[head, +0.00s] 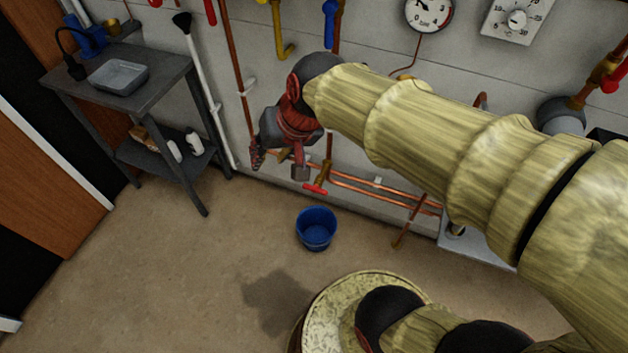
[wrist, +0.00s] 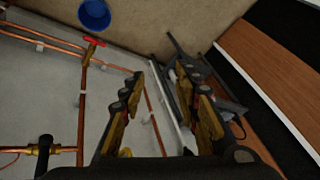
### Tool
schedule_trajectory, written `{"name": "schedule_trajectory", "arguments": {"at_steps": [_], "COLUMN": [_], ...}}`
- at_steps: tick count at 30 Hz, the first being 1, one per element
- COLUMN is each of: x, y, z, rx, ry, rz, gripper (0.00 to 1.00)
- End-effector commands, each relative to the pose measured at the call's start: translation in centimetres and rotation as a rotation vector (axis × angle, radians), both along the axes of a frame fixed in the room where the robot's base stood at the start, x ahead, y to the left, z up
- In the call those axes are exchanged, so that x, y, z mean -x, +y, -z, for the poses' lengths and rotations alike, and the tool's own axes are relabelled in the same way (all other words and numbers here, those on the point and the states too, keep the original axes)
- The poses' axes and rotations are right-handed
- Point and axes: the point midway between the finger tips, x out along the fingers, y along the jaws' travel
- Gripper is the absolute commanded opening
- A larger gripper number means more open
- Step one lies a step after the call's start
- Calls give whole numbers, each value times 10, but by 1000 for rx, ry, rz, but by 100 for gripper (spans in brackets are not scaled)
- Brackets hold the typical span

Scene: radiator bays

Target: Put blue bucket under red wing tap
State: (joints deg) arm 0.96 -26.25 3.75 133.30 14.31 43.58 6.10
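The blue bucket (head: 316,231) stands upright on the floor near the wall, and it also shows in the wrist view (wrist: 94,14). A tap with a red handle (head: 316,189) is on the low copper pipes just behind the bucket; its handle also shows in the wrist view (wrist: 94,42). I cannot tell whether the bucket is directly beneath its outlet. My gripper (head: 279,166) is in the air in front of the wall, above and left of the bucket. In the wrist view its fingers (wrist: 165,80) are spread with nothing between them.
A dark grey bench (head: 150,70) with a tray (head: 118,76) stands at the left. Copper pipes (head: 375,195) run low along the wall. A round drum-like top (head: 325,312) is in the foreground. Other coloured taps are higher up. Floor left of the bucket is clear.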

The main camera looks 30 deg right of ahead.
Motion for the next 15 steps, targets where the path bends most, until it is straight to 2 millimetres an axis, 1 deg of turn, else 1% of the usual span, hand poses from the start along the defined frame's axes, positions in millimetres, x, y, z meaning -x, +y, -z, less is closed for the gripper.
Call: {"name": "schedule_trajectory", "arguments": {"at_steps": [1, 3, 6, 10, 12, 15], "x": [22, 48, 78, 100, 106, 109], "y": [-5, -14, -25, -36, -38, -40], "z": [-6, -9, -9, -8, -8, -7], "rx": [49, 115, 193, 260, 277, 288], "ry": [-18, -31, -43, -50, -50, -50], "rz": [-39, -89, -141, -181, -192, -197], "gripper": [32, 32, 32, 32, 32, 32]}}
